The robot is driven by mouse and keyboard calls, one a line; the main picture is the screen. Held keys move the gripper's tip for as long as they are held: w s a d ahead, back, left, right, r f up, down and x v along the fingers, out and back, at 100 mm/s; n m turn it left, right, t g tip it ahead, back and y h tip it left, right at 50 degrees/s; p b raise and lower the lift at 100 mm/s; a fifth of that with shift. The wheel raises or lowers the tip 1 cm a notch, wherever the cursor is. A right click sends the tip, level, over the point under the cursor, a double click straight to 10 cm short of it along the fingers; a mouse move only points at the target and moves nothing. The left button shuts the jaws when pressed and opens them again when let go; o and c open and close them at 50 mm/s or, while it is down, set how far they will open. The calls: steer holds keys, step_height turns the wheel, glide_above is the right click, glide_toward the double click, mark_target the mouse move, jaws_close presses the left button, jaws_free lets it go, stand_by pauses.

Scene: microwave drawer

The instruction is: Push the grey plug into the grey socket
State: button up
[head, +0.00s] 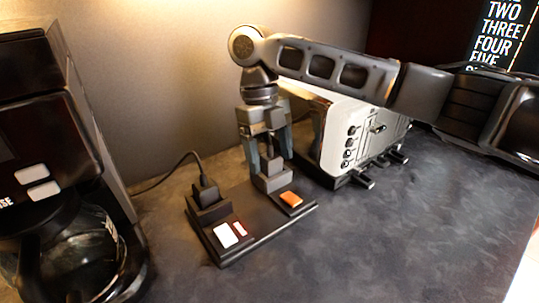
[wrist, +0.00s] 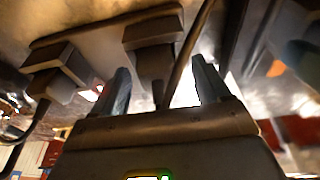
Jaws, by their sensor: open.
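A dark grey plug (head: 269,163) stands upright at the grey socket block (head: 273,181) on the right side of a dark base board (head: 249,214). My gripper (head: 271,160) points down over it, one finger on each side. The jaws are open. In the wrist view the plug (wrist: 154,66) sits between the two fingers (wrist: 160,72), with a gap visible beside it, and meets its socket block (wrist: 150,30). I cannot tell how deep the plug sits in the socket.
A second plug (head: 205,188) with a black cord stands in the left block of the board. A coffee maker (head: 60,110) is at the left. A white toaster-like appliance (head: 345,130) stands close behind and right of my gripper. The front right counter (head: 400,235) is clear.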

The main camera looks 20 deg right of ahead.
steer(key=v, duration=0.7)
steer(key=shift+a+r, duration=0.15)
steer(key=shift+a, duration=0.05)
